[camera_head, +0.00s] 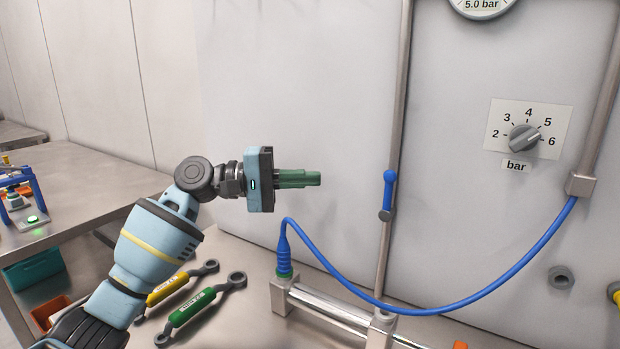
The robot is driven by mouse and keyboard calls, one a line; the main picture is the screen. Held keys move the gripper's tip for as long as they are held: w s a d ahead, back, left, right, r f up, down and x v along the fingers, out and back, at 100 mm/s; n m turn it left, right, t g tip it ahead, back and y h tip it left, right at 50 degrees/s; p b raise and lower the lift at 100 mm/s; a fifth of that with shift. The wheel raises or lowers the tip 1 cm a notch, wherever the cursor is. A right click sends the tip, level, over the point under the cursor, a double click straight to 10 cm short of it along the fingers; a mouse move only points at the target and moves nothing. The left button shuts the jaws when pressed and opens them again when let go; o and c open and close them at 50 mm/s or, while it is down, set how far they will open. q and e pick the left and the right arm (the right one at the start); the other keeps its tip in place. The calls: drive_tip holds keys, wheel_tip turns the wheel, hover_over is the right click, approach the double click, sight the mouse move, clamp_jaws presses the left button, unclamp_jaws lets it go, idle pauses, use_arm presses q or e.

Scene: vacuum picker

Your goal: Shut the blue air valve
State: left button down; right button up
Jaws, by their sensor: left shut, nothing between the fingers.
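The blue air valve (388,188) sits on a thin vertical metal pipe fixed to the pale wall panel. Its blue lever points up, along the line of the pipe, with a rounded end at the top and a dark grey pivot at the bottom. My left gripper (316,179) comes in from the left with its green fingers pointing right. The fingers are shut together and empty. The fingertips are to the left of the lever, apart from it in the picture. My right gripper is not in view.
A blue hose (430,312) loops below the valve from a connector to the right-hand pipe. A pressure dial (523,138) and a gauge (484,5) reading 5.0 bar are at right. Green (195,307) and yellow (166,289) handled tools lie below my arm. A metal table (85,175) stands left.

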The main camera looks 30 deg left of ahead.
sight(389, 195)
use_arm(q)
drive_tip(key=p+x, duration=0.1)
drive_tip(key=x, duration=0.7)
drive_tip(key=shift+s+r, duration=0.15)
drive_tip(key=d, duration=0.1)
drive_tip(key=s+d, duration=0.1)
drive_tip(key=d, duration=0.1)
drive_tip(key=shift+d+p, duration=0.2)
drive_tip(key=shift+p, duration=0.2)
